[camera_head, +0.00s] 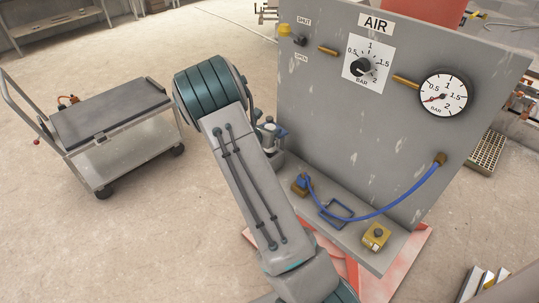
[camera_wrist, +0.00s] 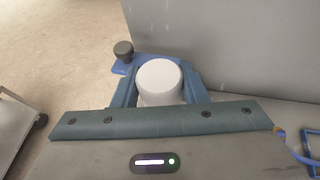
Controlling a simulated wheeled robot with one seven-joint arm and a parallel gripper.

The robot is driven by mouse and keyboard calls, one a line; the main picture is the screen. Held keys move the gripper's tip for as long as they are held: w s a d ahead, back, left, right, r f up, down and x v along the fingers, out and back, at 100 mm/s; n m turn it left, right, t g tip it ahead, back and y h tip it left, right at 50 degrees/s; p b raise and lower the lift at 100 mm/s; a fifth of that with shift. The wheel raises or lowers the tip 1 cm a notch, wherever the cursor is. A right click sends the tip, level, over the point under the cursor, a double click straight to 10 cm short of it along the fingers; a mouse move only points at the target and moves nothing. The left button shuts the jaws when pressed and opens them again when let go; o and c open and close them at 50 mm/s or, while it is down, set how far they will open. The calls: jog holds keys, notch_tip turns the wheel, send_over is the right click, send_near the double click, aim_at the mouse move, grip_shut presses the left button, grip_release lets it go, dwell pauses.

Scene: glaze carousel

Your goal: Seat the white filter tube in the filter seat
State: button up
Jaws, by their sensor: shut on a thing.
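The white filter tube (camera_wrist: 159,78) is between the two blue-grey fingers of my gripper (camera_wrist: 160,88) in the wrist view, its round end facing the camera. My gripper is shut on it. A blue bracket (camera_wrist: 118,68) with a black knob (camera_wrist: 123,49) shows just behind and left of the tube, by the grey panel. I cannot tell whether this bracket is the filter seat, or whether the tube touches it. The tube's far end is hidden. In the head view my gripper (camera_head: 270,137) is at the panel's left edge, partly hidden by my arm.
The grey AIR panel (camera_head: 350,120) rises close beside my gripper. Its lower ledge (camera_head: 365,255) holds a blue hose (camera_head: 375,215), a blue frame (camera_head: 335,213) and a yellow block (camera_head: 376,236). A cart (camera_head: 110,110) stands at left; open floor lies between.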

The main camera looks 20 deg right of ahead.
jog(key=shift+f+b, duration=1.65)
jog(key=shift+f, duration=2.25)
jog(key=shift+f, duration=0.2)
jog(key=o, duration=1)
jog(key=shift+r, duration=0.15)
